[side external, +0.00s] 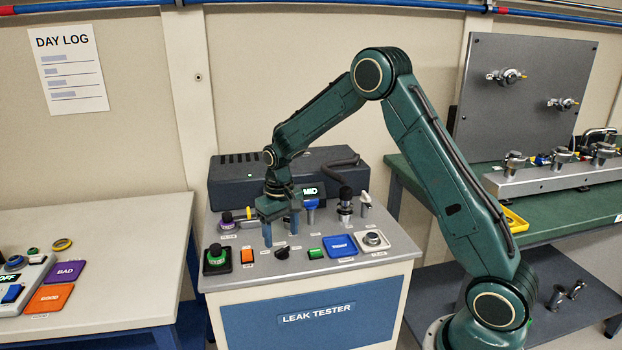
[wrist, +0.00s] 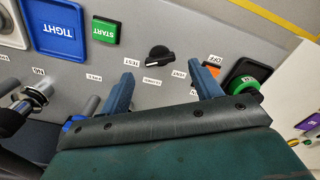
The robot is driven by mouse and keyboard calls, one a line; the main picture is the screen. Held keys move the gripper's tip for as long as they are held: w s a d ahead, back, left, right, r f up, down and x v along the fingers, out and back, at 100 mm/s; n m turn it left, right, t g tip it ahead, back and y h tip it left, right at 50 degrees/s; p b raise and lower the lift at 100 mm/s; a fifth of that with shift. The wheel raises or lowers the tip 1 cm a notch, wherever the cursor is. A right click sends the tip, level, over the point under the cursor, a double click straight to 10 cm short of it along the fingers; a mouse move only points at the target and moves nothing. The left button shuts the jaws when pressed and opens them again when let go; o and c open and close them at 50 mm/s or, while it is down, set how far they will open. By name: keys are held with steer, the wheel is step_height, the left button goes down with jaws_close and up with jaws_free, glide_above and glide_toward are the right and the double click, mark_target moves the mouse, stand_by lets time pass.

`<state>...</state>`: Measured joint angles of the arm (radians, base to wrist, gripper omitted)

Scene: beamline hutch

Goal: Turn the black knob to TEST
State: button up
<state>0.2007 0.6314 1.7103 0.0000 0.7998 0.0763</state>
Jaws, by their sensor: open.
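The black knob (wrist: 160,55) is on the grey panel (wrist: 225,40), just ahead of the fingertips in the wrist view. Small labels surround it, with TEST on its left; I cannot tell for sure which label its pointer faces. In the side view the knob (side external: 281,253) is near the panel's front, below my gripper. My gripper (side external: 281,240) is open and points down, above and behind the knob. In the wrist view my gripper (wrist: 161,72) has one blue finger toward each side of the knob, apart from it and holding nothing.
A green START button (wrist: 106,30) and blue TIGHT plate (wrist: 55,30) lie left of the knob in the wrist view. An orange switch (side external: 247,255) and green knob (side external: 216,254) are left of it in the side view. Upright fittings (side external: 345,205) stand behind right.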

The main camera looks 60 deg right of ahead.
mark_target(282, 249)
step_height(282, 249, up, 10)
stand_by(0.5)
steer(key=s+a+r+n+t, duration=0.1)
steer(key=s+a+r, duration=0.2)
steer(key=s+r, duration=0.35)
steer(key=s+a+r+n+t, duration=0.1)
steer(key=s+a+r+t, duration=0.15)
steer(key=s+r, duration=0.35)
steer(key=s+a+f+t, duration=0.1)
steer(key=s+a, duration=0.1)
steer(key=s, duration=0.6)
steer(key=s+a+f+n+t, duration=0.1)
steer(key=s+a, duration=0.1)
steer(key=s, duration=0.7)
